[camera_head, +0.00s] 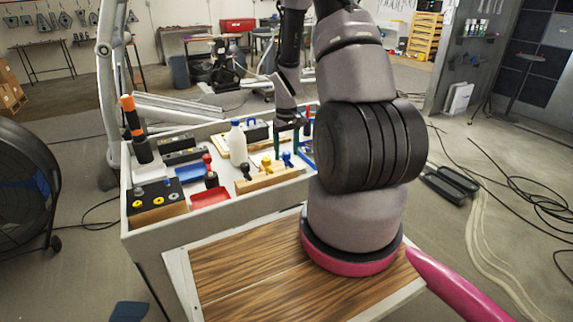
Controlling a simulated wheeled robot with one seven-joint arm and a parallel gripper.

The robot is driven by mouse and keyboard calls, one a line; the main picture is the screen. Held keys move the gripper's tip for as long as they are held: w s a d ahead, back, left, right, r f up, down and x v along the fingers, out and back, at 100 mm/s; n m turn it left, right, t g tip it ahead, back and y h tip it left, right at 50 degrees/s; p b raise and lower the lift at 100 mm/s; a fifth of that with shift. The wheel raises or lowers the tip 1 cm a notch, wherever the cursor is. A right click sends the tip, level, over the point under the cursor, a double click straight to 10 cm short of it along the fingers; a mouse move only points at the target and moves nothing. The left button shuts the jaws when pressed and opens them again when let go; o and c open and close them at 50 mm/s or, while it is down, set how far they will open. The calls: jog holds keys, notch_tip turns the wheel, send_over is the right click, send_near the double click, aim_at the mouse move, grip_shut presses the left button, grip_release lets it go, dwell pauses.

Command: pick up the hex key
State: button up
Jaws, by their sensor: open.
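My gripper (287,140) hangs over the right part of the workbench tray, its fingers pointing down and apart, with nothing seen between them. Below it is a wooden block (268,179) that holds several upright tools with black, yellow and blue (286,158) tops. The blue-topped one is closest below the fingers. I cannot tell for certain which item is the hex key; it is too small or hidden here. My arm covers the right end of the tray.
The grey-walled tray (215,222) also holds a white bottle (237,143), a red bin (210,198), a blue bin (190,173) and a knobbed holder (157,203). Tall orange-and-black tools (135,128) stand at its left corner. A black fan (27,185) stands at far left.

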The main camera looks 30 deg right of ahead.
jog(key=shift+f, duration=0.75)
grip_shut()
jog(key=shift+r, duration=0.15)
notch_tip(320, 180, up, 10)
jog(key=shift+f, duration=0.1)
jog(key=c, duration=1)
grip_release()
grip_shut()
